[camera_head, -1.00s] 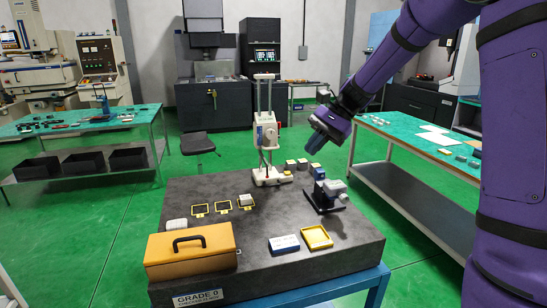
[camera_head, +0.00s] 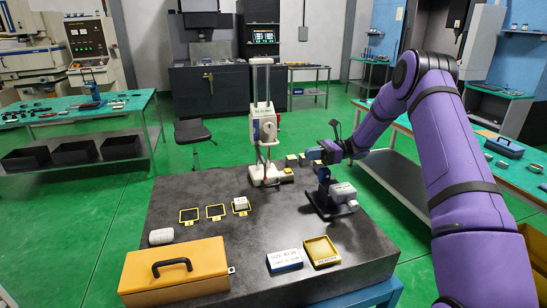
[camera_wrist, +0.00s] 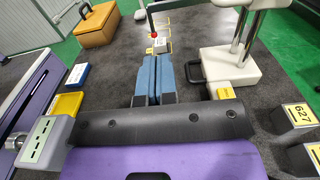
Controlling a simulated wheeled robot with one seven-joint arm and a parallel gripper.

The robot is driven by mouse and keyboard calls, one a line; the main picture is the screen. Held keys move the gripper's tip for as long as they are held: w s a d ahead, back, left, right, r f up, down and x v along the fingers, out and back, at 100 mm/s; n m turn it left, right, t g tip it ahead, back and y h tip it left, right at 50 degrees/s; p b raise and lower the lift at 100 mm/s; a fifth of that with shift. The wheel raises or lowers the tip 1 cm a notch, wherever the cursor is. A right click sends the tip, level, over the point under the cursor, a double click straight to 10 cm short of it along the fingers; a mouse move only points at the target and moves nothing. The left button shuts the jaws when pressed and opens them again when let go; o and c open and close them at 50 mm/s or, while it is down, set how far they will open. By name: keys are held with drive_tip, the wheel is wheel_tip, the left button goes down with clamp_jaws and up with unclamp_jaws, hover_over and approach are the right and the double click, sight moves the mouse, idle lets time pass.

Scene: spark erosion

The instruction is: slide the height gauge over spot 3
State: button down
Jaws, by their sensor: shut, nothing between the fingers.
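The height gauge (camera_head: 264,130) is a white unit on twin posts, standing upright on the dark granite plate. Its pale base also shows in the wrist view (camera_wrist: 240,68), with a black handle and a yellow piece on the near side. My gripper (camera_head: 312,156) is right of the gauge in the head view, apart from its column. Its blue fingers (camera_wrist: 152,66) are together and empty. Three yellow-framed spots lie left of the gauge: a left one (camera_head: 190,216), a middle one (camera_head: 216,212), and a right one (camera_head: 247,212) with a white block (camera_head: 241,202) on it. I cannot read their numbers.
A dark stand (camera_head: 334,200) sits right of the gauge. Marked yellow-topped blocks (camera_wrist: 298,116) are close by on the right in the wrist view. An orange case (camera_head: 175,270), blue-white box (camera_head: 285,260) and yellow tray (camera_head: 321,251) line the front. The plate's middle is bare.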

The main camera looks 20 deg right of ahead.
drive_tip(key=a, duration=1.4)
drive_tip(key=a, duration=0.8)
drive_tip(key=shift+a, duration=0.25)
drive_tip(key=shift+d, duration=0.1)
